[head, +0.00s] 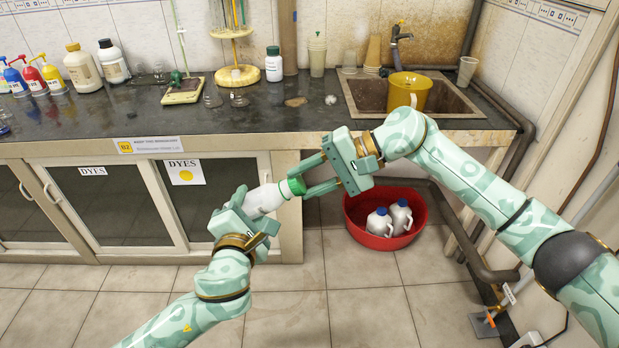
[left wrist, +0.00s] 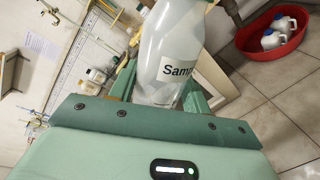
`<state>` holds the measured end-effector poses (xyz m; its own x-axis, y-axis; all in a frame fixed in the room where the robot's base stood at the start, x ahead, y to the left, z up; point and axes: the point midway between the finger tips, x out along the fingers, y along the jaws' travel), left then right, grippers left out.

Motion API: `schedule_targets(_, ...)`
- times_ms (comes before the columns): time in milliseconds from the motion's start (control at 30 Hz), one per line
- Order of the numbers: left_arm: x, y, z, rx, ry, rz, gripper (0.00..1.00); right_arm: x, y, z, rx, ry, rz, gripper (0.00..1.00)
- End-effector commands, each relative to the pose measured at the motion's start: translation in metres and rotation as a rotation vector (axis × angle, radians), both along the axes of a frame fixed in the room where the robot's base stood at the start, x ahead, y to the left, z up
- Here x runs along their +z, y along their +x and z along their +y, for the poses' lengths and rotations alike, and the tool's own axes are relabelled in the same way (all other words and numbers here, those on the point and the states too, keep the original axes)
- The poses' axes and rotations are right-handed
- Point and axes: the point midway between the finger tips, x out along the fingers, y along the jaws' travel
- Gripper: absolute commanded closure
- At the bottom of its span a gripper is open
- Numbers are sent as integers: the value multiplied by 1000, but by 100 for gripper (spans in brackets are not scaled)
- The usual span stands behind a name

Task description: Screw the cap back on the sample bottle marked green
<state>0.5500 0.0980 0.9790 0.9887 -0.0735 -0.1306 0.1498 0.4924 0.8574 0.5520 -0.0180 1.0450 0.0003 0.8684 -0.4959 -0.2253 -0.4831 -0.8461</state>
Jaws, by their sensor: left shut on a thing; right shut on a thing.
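The sample bottle (head: 262,201) is white and is held tilted in front of the cupboards, its neck toward the upper right. My left gripper (head: 254,208) is shut around its body. In the left wrist view the bottle (left wrist: 172,40) shows a label beginning "Sam"; its top is cut off by the frame. A green cap (head: 296,185) is at the bottle's mouth, in line with the neck. My right gripper (head: 299,183) is shut on the cap from the right. The cap seems to touch the neck, but I cannot tell whether its thread is engaged.
The dark counter (head: 120,122) lies behind the grippers. Another white bottle with a green cap (head: 273,66) stands on it. A red basin (head: 355,212) with two jugs stands on the floor below my right gripper.

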Motion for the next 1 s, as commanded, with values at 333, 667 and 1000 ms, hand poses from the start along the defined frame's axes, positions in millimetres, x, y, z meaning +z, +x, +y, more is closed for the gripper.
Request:
schedule_targets(333, 0, 0, 0, 0, 0, 0, 84, -1, 0, 2, 0, 0, 0, 90)
schedule_targets(667, 0, 0, 0, 0, 0, 0, 84, -3, 0, 5, 0, 0, 0, 90)
schedule_targets(1000, 0, 0, 0, 0, 0, 0, 84, -3, 0, 5, 0, 0, 0, 90)
